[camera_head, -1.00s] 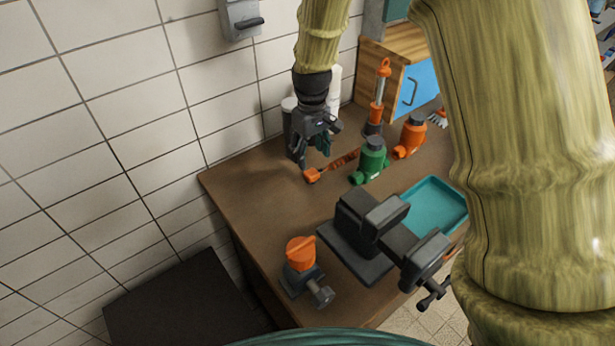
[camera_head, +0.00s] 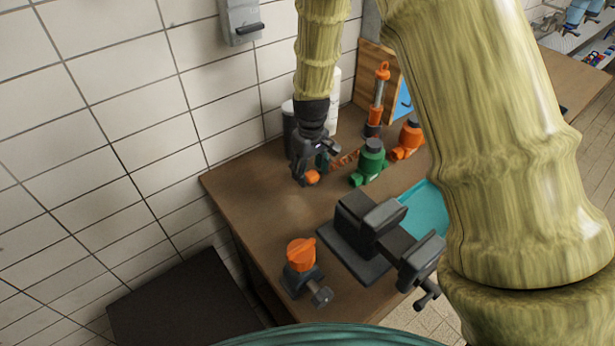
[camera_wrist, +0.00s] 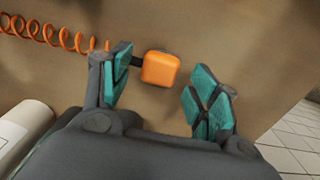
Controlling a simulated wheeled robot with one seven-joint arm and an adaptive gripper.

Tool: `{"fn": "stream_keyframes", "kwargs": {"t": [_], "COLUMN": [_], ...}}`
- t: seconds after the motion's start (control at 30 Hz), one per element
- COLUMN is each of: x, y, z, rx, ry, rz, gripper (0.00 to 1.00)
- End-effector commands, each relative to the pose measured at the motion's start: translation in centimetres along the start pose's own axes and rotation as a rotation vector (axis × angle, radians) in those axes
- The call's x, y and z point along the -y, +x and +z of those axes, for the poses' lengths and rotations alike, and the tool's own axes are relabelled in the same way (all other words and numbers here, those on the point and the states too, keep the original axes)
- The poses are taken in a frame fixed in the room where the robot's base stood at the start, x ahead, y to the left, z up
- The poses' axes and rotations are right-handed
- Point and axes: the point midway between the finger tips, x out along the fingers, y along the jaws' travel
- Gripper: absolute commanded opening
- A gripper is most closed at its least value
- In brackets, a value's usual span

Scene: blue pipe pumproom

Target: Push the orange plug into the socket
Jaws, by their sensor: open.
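The orange plug (camera_wrist: 160,68) lies on the brown workbench, with a dark stub at its left and an orange coiled cord (camera_wrist: 52,34) leading away to the left. In the head view the plug (camera_head: 312,177) shows under my gripper, partly hidden by it. My gripper (camera_wrist: 161,80) is open, its teal-padded fingers on either side of the plug, with a gap clearly visible on the right; whether the left pad touches cannot be told. I cannot pick out a socket for certain; a grey box with a dark handle (camera_head: 240,22) is on the tiled wall.
A green valve body (camera_head: 369,163) and an orange one (camera_head: 408,140) stand right of my gripper. Dark and white cylinders stand behind it. A black vise (camera_head: 368,240), teal tray (camera_head: 425,210) and orange-topped fitting (camera_head: 301,256) are nearer. The bench's left part (camera_head: 245,190) is clear.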

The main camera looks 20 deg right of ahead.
Motion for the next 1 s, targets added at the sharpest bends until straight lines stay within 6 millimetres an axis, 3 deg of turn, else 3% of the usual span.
{"fn": "stream_keyframes", "kwargs": {"t": [0.2, 0.6, 0.87, 1.0], "x": [0.0, 0.0, 0.0, 0.0], "y": [1.4, 1.6, 1.5, 1.5], "z": [0.0, 0.0, 0.0, 0.0], "rx": [0.0, 0.0, 0.0, 0.0], "ry": [-0.001, -0.001, -0.001, -0.001], "rz": [0.001, 0.001, 0.001, 0.001], "gripper": [0.61, 0.61, 0.15, 0.14]}}
